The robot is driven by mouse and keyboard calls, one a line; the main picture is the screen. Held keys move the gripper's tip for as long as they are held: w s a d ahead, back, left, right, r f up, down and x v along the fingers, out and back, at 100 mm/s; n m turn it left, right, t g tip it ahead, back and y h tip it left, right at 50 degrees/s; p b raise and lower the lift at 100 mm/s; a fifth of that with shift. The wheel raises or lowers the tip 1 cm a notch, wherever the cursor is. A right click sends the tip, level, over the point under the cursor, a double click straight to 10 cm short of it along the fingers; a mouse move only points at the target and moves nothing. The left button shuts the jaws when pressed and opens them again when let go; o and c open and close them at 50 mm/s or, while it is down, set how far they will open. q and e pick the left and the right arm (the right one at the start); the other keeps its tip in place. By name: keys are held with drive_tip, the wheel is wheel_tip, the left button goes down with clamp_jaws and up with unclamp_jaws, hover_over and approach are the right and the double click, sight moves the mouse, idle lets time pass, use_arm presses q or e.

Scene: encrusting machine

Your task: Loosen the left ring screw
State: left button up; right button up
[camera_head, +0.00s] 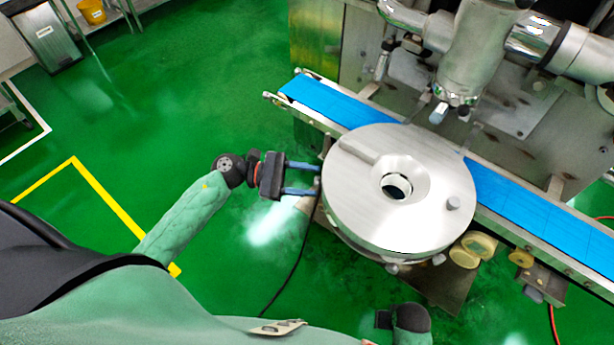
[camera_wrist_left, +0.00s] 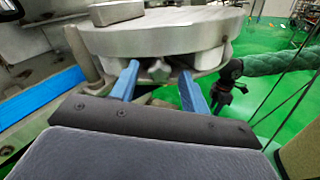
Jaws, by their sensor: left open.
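A round silver metal disc (camera_head: 420,215) sits on the machine, with a hole in its middle. In the left wrist view its thick rim (camera_wrist_left: 165,38) spans the top. A grey screw knob (camera_wrist_left: 157,70) shows under that rim, between the two blue fingers of my left gripper (camera_wrist_left: 160,78). The fingers are open, one on each side of the knob; I cannot tell whether they touch it.
A blue conveyor belt (camera_head: 335,104) runs behind and beside the disc. A steel nozzle (camera_head: 462,75) hangs above the belt. Round brass-coloured parts (camera_head: 470,249) sit below the disc at right. A black cable (camera_head: 292,265) hangs near my left gripper. Green floor at left is clear.

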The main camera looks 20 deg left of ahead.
use_arm(q)
drive_tip(key=shift+d, duration=0.1)
drive_tip(key=c, duration=1)
